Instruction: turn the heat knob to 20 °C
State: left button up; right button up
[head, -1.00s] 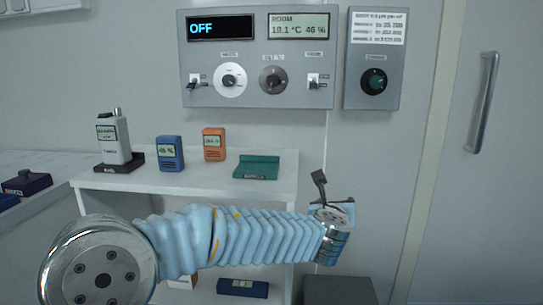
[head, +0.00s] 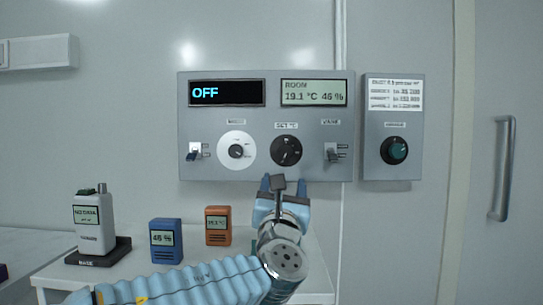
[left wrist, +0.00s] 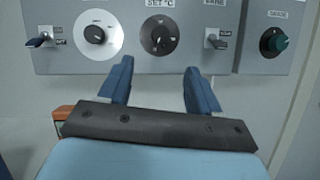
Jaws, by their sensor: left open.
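The heat knob is the dark dial (head: 286,151) under the SET °C label on the grey wall panel (head: 215,113). It also shows in the left wrist view (left wrist: 159,37), above the gap between my fingers. I cannot read where its pointer stands. The left display (head: 227,93) reads OFF and the room display (head: 314,93) reads 19.1 °C and 46 %. My left gripper (head: 284,182) is just below the dial in the head view, apart from it. In the left wrist view its two blue fingers (left wrist: 158,85) are spread and empty. My right gripper is not in view.
A white mode dial (head: 237,151) and a toggle switch (head: 194,152) are left of the heat knob; a vane switch (head: 332,153) is right. A separate box has a teal knob (head: 395,150). Below stand a white handheld meter (head: 93,222), a blue device (head: 166,241) and an orange device (head: 218,225).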

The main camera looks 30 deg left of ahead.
aim_at(286, 153)
pick_arm(q)
jog(key=p+x, duration=0.4)
jog(key=x, duration=0.8)
jog(key=shift+w+r, duration=0.15)
jog(key=shift+w, duration=0.05)
jog(key=shift+w+a+r, duration=0.15)
jog(key=shift+w+a, duration=0.15)
jog(key=shift+w, duration=0.2)
